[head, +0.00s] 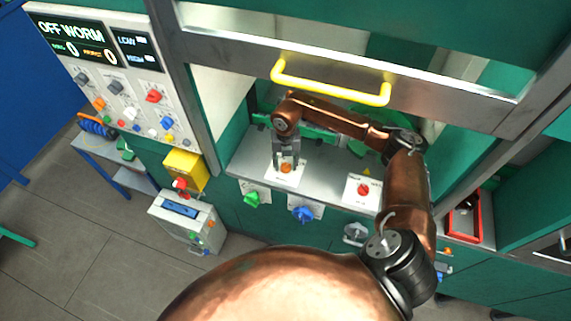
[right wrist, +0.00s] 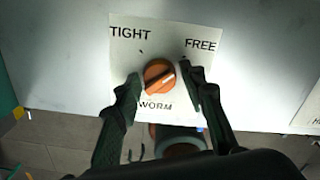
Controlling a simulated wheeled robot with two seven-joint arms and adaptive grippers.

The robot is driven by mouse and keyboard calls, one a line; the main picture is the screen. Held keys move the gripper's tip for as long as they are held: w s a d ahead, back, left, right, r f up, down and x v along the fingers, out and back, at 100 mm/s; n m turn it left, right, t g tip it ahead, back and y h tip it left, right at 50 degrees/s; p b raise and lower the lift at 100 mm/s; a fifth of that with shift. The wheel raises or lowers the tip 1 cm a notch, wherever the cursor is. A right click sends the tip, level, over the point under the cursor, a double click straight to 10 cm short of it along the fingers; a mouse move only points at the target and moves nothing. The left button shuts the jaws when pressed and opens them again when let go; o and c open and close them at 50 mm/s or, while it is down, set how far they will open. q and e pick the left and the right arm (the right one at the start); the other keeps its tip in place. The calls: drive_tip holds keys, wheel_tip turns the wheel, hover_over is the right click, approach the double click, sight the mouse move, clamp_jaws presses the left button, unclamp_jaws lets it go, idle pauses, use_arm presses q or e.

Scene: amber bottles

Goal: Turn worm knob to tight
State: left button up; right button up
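My right gripper (right wrist: 160,77) has one finger on each side of the knob, with slim gaps showing; firm contact cannot be made out. In the head view, my right gripper (head: 287,158) reaches down over the orange knob (head: 286,168). My left gripper is out of view.
A yellow handle (head: 330,88) on the raised sash frame is above my right arm. A red knob (head: 363,189) sits right on the worktop. Green (head: 251,198) and blue (head: 302,214) knobs are on the front face. A display reading OFF WORM (head: 72,38) is upper left.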

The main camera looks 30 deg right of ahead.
drive_tip(key=c, duration=0.8)
drive_tip(key=n+b, duration=0.3)
drive_tip(key=shift+f, duration=0.15)
drive_tip(key=n+b, duration=0.3)
drive_tip(key=n, duration=0.1)
drive_tip(key=shift+n, duration=0.3)
drive_tip(key=n+b, duration=0.3)
drive_tip(key=n, duration=0.2)
drive_tip(key=shift+b, duration=0.3)
drive_tip(key=n+b, duration=0.2)
drive_tip(key=n, duration=0.3)
drive_tip(key=shift+r+n, duration=0.2)
drive_tip(key=shift+n, duration=0.1)
